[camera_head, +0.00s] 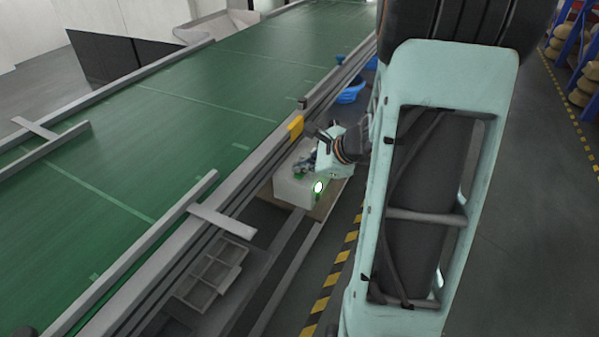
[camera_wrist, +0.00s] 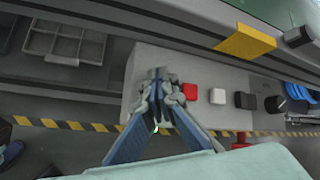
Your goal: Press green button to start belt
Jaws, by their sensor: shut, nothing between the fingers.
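A pale control box (camera_head: 290,190) stands beside the belt. A bright green-rimmed light or button (camera_head: 318,187) shows on its near face. In the wrist view the box top (camera_wrist: 141,62) carries a red button (camera_wrist: 190,91), a white button (camera_wrist: 217,96) and a black button (camera_wrist: 240,100) in a row. My gripper (camera_wrist: 160,76) is shut and empty over the box's left end, left of the red button; it also shows over the box in the head view (camera_head: 303,166). A small green spot (camera_wrist: 155,128) shows between my finger linkages. Whether the fingertips touch a button is hidden.
The green conveyor belt (camera_head: 190,110) with metal rails runs beside the box. A grey compartment tray (camera_head: 213,272) lies below the rail. Yellow-black floor tape (camera_head: 330,282) and blue items (camera_head: 350,92) are nearby.

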